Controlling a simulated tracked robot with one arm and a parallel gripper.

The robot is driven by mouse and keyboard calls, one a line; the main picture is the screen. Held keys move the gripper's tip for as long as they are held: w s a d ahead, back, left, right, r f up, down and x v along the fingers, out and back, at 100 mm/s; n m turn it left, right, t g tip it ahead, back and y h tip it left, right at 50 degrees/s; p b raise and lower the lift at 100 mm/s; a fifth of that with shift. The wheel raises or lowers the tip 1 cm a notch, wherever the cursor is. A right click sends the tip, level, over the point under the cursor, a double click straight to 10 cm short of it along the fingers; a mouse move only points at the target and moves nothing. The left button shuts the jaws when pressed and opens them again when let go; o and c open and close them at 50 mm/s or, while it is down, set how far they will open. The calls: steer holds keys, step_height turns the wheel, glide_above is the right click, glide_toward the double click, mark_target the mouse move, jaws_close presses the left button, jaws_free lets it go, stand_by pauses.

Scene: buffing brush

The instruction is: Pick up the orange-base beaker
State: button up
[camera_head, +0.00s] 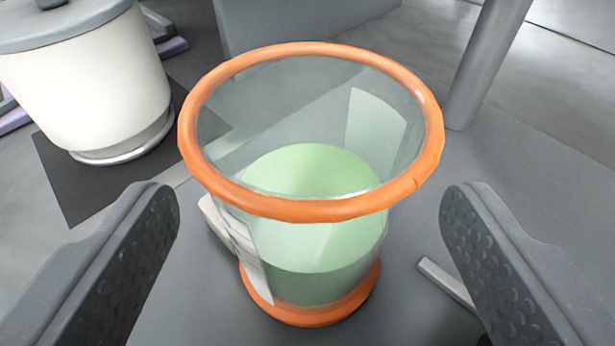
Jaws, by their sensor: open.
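The orange-base beaker (311,290) stands upright on a grey surface in the middle of the view. It is clear, with an orange rim and an orange base, and holds pale green liquid. A whitish label shows on its lower left side. My gripper (312,205) is open, with one dark textured finger on the left and the other on the right of the beaker. Clear gaps show between each finger and the beaker. Neither finger appears to touch it.
A white pot with a grey lid (88,85) stands on a dark mat (68,182) at the upper left. A grey post (485,65) rises behind the beaker at the right. A small light bar (446,281) lies near the right finger. A grey block (290,22) is behind.

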steer(key=shift+w+f, duration=0.3)
steer(key=shift+w, duration=0.25)
steer(key=c, duration=1.1)
steer(key=shift+r, duration=0.2)
